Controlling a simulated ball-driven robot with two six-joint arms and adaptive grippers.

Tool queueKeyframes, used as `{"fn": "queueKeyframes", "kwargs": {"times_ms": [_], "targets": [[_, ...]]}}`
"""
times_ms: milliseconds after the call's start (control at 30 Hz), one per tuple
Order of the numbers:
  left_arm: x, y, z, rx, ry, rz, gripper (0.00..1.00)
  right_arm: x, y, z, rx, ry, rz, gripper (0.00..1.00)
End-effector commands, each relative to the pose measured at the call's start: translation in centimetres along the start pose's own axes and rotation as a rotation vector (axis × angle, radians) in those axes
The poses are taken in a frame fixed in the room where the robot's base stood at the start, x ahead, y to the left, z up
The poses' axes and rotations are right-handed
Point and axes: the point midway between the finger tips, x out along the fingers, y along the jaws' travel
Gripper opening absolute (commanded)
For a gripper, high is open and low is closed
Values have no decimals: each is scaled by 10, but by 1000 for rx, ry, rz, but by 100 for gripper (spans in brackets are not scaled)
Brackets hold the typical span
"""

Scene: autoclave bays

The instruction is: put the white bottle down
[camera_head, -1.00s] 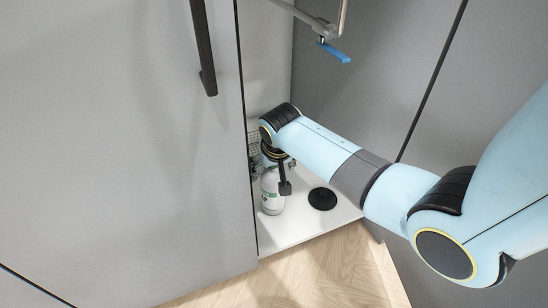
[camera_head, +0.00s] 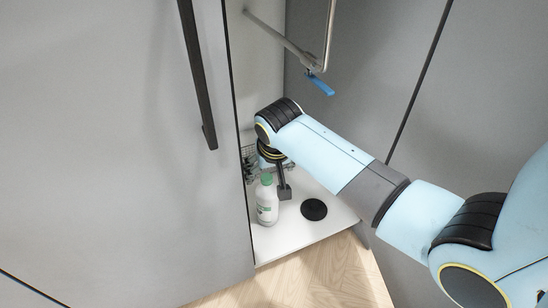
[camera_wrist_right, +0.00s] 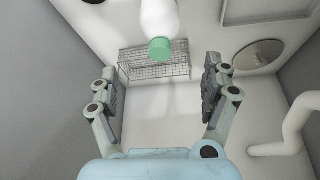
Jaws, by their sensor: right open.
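The white bottle (camera_head: 267,205) with a pale green cap stands upright on the white floor (camera_head: 285,236) of the open bay. My right gripper (camera_head: 283,186) is just behind and to the right of the bottle in the head view, mostly hidden by its own wrist. In the right wrist view the gripper (camera_wrist_right: 162,82) is open, with nothing between its fingers. The bottle (camera_wrist_right: 160,18) shows there beyond the fingertips, apart from them, its cap toward me. My left gripper is not in view.
A wire basket (camera_head: 249,160) sits at the back of the bay; it also shows in the wrist view (camera_wrist_right: 155,66). A black disc (camera_head: 314,209) lies right of the bottle. A pipe with a blue handle (camera_head: 321,86) hangs above. A grey door (camera_head: 120,150) borders the left.

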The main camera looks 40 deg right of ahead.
Motion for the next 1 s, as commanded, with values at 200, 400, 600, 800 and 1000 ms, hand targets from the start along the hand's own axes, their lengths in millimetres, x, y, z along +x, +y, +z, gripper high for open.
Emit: {"fn": "queueKeyframes", "kwargs": {"times_ms": [200,400,600,800,1000], "targets": [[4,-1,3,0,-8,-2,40,-4,3,8,-9,-7,0,82],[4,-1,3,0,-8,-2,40,-35,33,98,-153,-70,-16,82],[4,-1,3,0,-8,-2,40,-106,64,193,-353,-143,-64,82],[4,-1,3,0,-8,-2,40,-149,74,228,-451,-175,-98,82],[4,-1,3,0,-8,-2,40,-151,74,231,-460,-178,-101,82]]}}
